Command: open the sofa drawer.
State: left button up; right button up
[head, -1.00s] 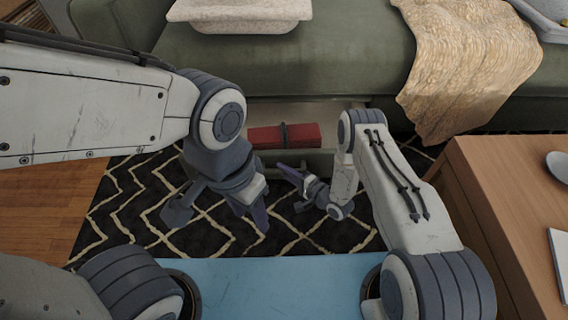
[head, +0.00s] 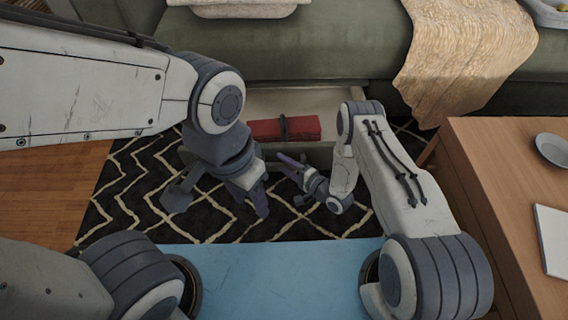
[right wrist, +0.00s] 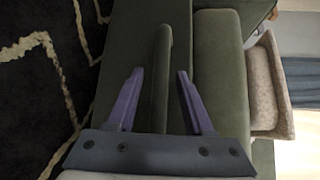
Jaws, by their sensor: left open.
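The green sofa's drawer (head: 345,97) is pulled out below the seat, showing its pale interior. A red folded item with a dark strap (head: 285,129) lies inside. My right gripper (head: 290,170) is at the drawer's green front (head: 318,157), partly hidden by my arm. In the right wrist view, the right gripper (right wrist: 157,88) has its purple fingers apart, with a narrow green rail or edge (right wrist: 162,75) between them. No firm grip shows, and gaps remain on both sides. My left gripper (head: 252,200) is open and empty above the rug, left of the drawer front.
A wooden table (head: 500,190) stands close on the right, with a dish (head: 553,149) on it. A beige throw (head: 465,50) hangs over the sofa seat. The patterned black rug (head: 140,180) in front of the drawer is clear of loose objects.

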jog(key=shift+s+d+r+p, duration=0.15)
jog(key=shift+s+d+p, duration=0.1)
jog(key=shift+d+p, duration=0.05)
jog(key=p+v, duration=0.4)
jog(key=v, duration=0.5)
jog(key=shift+s, duration=0.25)
jog(key=shift+d, duration=0.15)
